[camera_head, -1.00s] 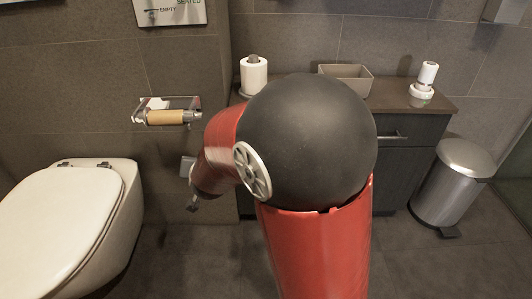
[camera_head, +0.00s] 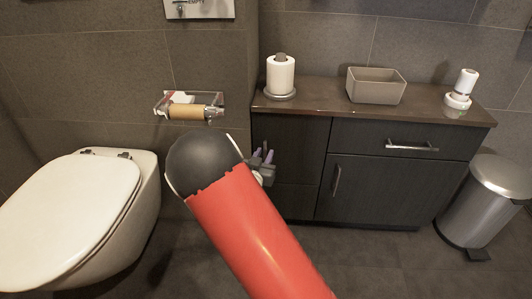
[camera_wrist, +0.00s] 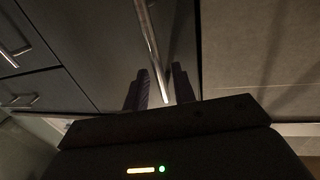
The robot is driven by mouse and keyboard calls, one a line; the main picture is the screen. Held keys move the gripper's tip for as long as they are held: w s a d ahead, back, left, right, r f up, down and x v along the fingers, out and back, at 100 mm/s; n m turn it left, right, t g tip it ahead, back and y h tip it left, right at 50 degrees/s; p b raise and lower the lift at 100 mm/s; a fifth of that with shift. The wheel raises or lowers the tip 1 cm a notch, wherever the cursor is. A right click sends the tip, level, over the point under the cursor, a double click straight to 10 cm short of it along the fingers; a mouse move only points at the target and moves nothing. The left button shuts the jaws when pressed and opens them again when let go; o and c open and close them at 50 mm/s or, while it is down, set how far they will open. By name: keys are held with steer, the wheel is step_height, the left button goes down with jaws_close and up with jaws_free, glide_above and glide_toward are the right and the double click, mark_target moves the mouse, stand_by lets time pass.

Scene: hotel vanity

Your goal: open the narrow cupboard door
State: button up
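The narrow cupboard door (camera_head: 296,140) is the dark left-hand front of the vanity and looks closed. In the head view my gripper (camera_head: 265,160) is in front of its left part, partly hidden by my arm. In the wrist view a long metal bar handle (camera_wrist: 150,35) runs down the dark door front (camera_wrist: 110,25). My gripper (camera_wrist: 161,85) has its two dark fingers apart, one on each side of the handle's lower end. I see small gaps beside the bar; contact cannot be made out.
The wider vanity part has a drawer handle (camera_head: 412,147) and a door handle (camera_head: 336,180). A paper roll (camera_head: 281,76), a box (camera_head: 376,86) and a dispenser (camera_head: 460,90) stand on top. A toilet (camera_head: 80,220) is left, a bin (camera_head: 487,200) right. Floor before the vanity is clear.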

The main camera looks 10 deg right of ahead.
steer(key=shift+x, duration=0.9)
jaws_close()
steer(key=shift+s, duration=0.1)
